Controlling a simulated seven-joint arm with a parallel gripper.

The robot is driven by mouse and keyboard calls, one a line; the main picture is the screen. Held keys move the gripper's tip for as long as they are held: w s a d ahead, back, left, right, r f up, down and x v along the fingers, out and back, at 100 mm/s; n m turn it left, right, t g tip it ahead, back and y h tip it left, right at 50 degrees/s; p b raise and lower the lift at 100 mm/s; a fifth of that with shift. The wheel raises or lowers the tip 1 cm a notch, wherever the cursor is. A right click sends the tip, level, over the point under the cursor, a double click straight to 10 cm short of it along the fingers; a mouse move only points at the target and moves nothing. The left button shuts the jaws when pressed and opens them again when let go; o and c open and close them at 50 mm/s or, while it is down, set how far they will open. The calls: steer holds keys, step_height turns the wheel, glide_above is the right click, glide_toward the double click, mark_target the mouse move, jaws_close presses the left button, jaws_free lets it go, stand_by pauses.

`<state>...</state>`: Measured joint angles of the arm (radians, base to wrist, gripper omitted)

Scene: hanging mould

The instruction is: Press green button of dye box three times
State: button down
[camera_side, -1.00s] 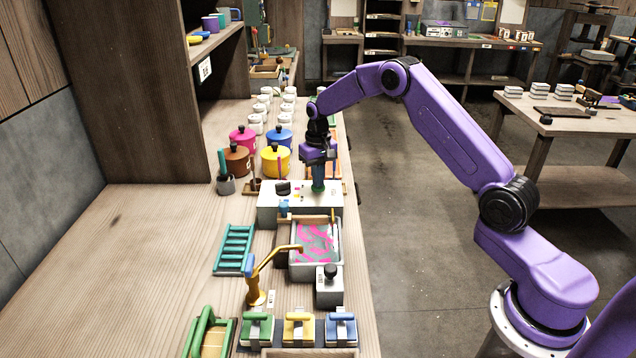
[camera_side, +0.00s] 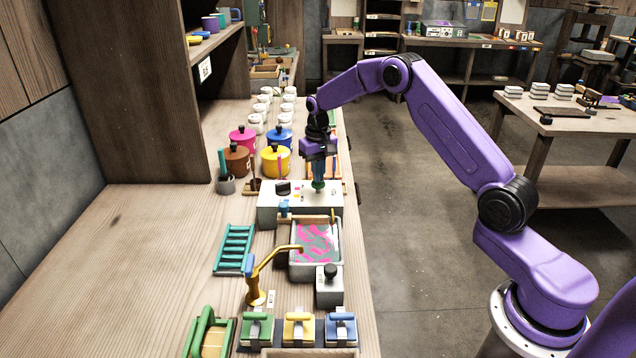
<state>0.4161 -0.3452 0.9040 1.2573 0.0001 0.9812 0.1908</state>
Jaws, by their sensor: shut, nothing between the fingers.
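The dye box (camera_side: 270,213) is a pale box with a dark knob (camera_side: 283,188) and small coloured marks on its top. It stands on the long wooden bench behind the sink-like tray.
A tray with pink and grey swirls (camera_side: 316,240) and a brass tap (camera_side: 257,290) stand in front of the box. Yellow (camera_side: 275,162) and brown (camera_side: 236,160) lidded pots stand behind it. The bench's left front (camera_side: 130,270) is clear.

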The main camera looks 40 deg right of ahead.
steer(key=shift+f, duration=0.15)
steer(key=shift+f, duration=0.7)
steer(key=shift+r, duration=0.85)
steer(key=shift+f, duration=0.15)
